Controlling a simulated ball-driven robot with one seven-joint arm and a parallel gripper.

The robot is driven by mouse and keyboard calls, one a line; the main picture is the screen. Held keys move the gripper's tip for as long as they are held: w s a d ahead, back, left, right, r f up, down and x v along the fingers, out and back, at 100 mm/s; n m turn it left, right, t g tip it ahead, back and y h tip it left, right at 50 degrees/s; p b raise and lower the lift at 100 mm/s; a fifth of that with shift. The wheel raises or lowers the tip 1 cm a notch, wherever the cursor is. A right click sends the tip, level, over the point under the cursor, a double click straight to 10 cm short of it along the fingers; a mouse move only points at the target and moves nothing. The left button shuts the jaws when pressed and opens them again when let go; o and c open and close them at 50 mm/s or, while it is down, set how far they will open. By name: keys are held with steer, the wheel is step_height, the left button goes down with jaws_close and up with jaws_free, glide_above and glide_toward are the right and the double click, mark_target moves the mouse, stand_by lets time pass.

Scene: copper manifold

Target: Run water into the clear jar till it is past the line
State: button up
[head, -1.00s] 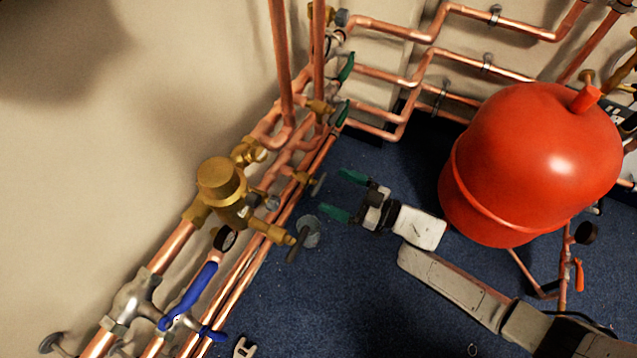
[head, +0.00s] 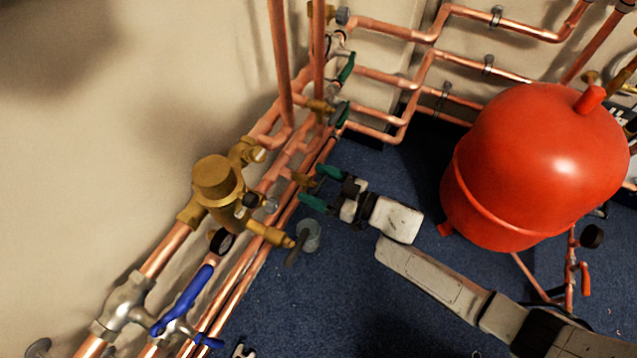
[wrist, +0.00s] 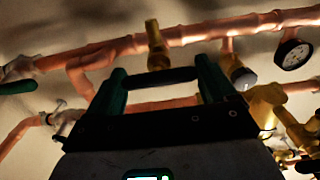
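The clear jar (head: 309,236) stands on the blue floor beside the pipes, close to the end of a brass tap (head: 268,233) with a dark handle. Its line and any water in it are too small to make out. The jar is not discernible there.
Copper pipes run along the wall, with a large brass valve body (head: 217,185), a gauge (head: 222,242) and blue levers (head: 185,300). A red tank (head: 535,165) stands to the right of my arm. Blue floor (head: 310,300) is open in front of the jar.

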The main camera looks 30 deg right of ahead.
steer(key=c, duration=0.6)
steer(key=shift+f+n+b, duration=0.2)
steer(key=shift+n+b, duration=0.4)
steer(key=shift+b, duration=0.1)
steer(key=shift+a+r+n, duration=0.1)
steer(key=shift+r+n, duration=0.1)
steer(key=shift+n, duration=0.5)
steer(key=o, duration=0.9)
steer(key=shift+o, duration=0.2)
